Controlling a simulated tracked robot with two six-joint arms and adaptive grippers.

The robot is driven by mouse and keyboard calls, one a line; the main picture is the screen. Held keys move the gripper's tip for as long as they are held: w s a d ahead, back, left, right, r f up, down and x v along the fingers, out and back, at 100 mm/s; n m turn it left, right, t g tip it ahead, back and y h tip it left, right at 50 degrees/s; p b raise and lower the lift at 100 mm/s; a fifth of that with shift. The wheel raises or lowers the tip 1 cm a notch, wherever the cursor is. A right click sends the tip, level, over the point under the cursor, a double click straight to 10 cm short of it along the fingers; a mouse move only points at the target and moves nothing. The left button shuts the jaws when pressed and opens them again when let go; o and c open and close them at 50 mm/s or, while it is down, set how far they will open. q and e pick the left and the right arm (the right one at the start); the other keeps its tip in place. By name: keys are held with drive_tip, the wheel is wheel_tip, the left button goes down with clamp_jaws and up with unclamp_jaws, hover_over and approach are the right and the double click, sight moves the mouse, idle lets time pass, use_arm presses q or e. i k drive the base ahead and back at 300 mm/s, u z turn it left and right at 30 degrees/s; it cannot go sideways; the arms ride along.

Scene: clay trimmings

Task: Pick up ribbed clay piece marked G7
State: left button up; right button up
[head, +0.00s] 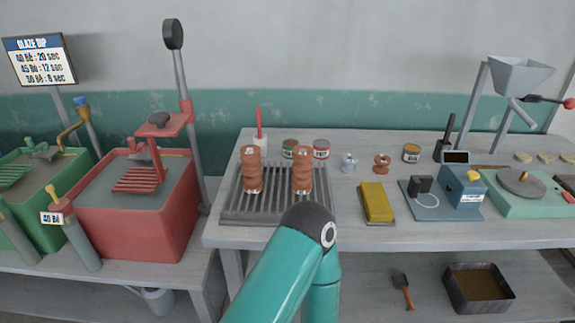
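Two ribbed reddish-brown clay pieces stand upright on the grey slatted rack at the table's left part. One is the left ribbed piece (252,172), the other is the right ribbed piece (302,172). Each bears small pale marks near its top and base, too small to read, so I cannot tell which is G7. A teal arm link of mine rises from the bottom centre, its dark joint just in front of the right piece's base. Neither of my grippers is in view.
The slatted rack (275,208) lies by the table's front edge. A yellow block (377,202), a blue device (462,190) and a small brown clay piece (382,163) stand to the right. Jars (321,148) stand behind. A red tank (135,205) is at left.

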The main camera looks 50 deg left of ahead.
sight(250, 157)
drive_tip(key=u, duration=0.2)
drive_tip(key=k, duration=1.25)
drive_tip(key=u, duration=1.4)
drive_tip(key=i, duration=0.8)
drive_tip(key=u, duration=0.05)
